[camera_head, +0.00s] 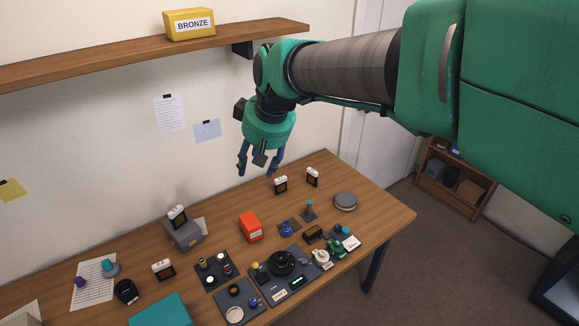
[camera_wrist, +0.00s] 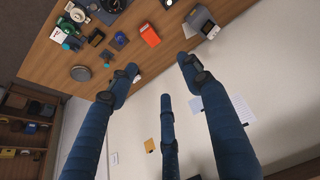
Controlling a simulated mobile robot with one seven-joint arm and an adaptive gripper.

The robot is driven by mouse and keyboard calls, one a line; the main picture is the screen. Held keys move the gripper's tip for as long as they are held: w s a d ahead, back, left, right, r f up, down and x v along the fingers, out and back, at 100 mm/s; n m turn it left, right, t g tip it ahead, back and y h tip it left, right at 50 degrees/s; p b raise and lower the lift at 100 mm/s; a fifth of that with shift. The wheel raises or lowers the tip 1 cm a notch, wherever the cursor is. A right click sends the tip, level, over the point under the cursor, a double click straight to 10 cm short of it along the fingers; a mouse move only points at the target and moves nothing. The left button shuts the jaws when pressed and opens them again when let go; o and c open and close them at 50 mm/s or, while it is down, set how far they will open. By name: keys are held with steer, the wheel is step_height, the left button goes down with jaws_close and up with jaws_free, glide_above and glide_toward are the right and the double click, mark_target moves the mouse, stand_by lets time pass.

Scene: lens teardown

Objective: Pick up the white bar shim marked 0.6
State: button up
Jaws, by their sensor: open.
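My gripper (camera_head: 258,168) is open and empty, its blue fingers hanging in the air above the back of the wooden table. The wrist view also shows its spread fingers (camera_wrist: 160,78). No mark reading 0.6 is legible, so I cannot tell which thing is the white bar shim. Small black-framed pieces with white tops stand at the back right (camera_head: 281,184) and beside it (camera_head: 312,177), on the table at left (camera_head: 163,268), and on a grey box (camera_head: 177,216). A small pale bar (camera_head: 279,295) lies on the dark tray (camera_head: 262,291).
An orange-red box (camera_head: 250,227), a grey box (camera_head: 184,236), a round grey disc (camera_head: 345,201) and a teal box (camera_head: 160,310) stand on the table (camera_head: 222,198). A shelf (camera_head: 130,58) with a yellow BRONZE box (camera_head: 190,24) is above. The back middle has bare wood.

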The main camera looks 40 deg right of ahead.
steer(key=w+d+f, duration=0.5)
steer(key=w+d, duration=0.5)
steer(key=w, duration=0.2)
steer(key=b, duration=0.3)
glide_above(313, 174)
steer(key=s+d, duration=0.2)
steer(key=s, duration=0.1)
step_height(313, 174, down, 29)
steer(key=shift+s+r+n, duration=0.1)
steer(key=shift+s+n, duration=0.05)
steer(key=shift+n, duration=0.15)
steer(key=shift+b+x, duration=0.35)
steer(key=shift+x, duration=3.9)
steer(key=shift+s+a, duration=0.15)
steer(key=shift+b+x, duration=0.65)
steer(key=shift+x, duration=2)
